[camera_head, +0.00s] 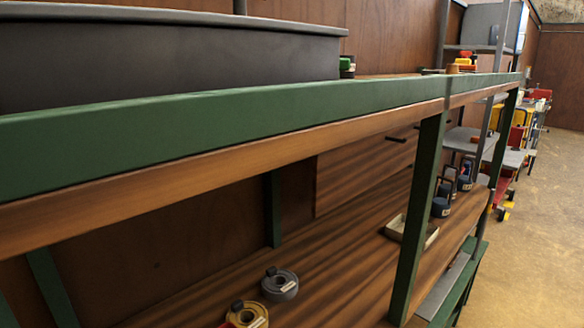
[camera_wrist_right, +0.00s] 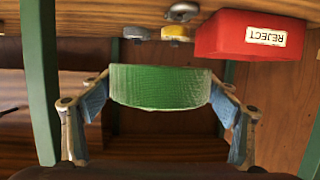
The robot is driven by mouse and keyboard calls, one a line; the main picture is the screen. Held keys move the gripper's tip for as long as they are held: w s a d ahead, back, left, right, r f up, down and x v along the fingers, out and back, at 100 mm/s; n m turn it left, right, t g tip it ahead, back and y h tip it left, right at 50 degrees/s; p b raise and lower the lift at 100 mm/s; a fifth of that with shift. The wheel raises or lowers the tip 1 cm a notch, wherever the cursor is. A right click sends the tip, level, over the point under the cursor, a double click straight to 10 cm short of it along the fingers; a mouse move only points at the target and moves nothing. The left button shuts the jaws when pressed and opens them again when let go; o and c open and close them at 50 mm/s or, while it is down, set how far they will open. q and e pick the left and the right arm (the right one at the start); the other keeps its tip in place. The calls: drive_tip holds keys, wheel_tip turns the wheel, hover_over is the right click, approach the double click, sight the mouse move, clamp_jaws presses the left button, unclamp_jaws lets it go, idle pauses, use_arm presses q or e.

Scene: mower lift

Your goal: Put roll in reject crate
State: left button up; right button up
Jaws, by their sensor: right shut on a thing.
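A green roll (camera_wrist_right: 160,87) is in the middle of the right wrist view. My right gripper (camera_wrist_right: 158,95) is shut on it, with one blue-padded finger at each side. The red reject crate (camera_wrist_right: 225,35), with a white REJECT label that reads upside down, is at the top right of that view, apart from the roll. The inside of the crate is hidden from this angle. My left gripper shows in neither view.
A green post (camera_head: 419,215) and the long green bench edge (camera_head: 260,115) stand in front. A shallow tray (camera_head: 411,235) and several dark blue objects are farther along.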

drive_tip(key=shift+n+g+y, duration=0.7)
drive_tip(key=shift+n+g, duration=0.2)
drive_tip(key=s+r, duration=0.1)
drive_tip(key=s, duration=0.2)
drive_tip(key=s+r, duration=0.1)
drive_tip(key=s, duration=0.1)
drive_tip(key=shift+s+a+r, duration=0.1)
drive_tip(key=shift+a+r, duration=0.05)
drive_tip(key=shift+r, duration=0.15)
drive_tip(key=shift+a+r, duration=0.35)
drive_tip(key=shift+a, duration=0.1)
drive_tip(key=a+r+n+g+y, duration=0.3)
drive_tip(key=a+r+n+g, duration=0.3)
drive_tip(key=a+n+g, duration=0.45)
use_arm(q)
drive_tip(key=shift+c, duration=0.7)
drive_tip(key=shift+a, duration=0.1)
use_arm(e)
drive_tip(key=w+a+f+n+g+h, duration=0.2)
drive_tip(key=w+a+f+g, duration=0.2)
drive_tip(key=a, duration=0.1)
drive_tip(key=shift+a+f+g, duration=0.3)
drive_tip(key=shift+f+g, duration=0.05)
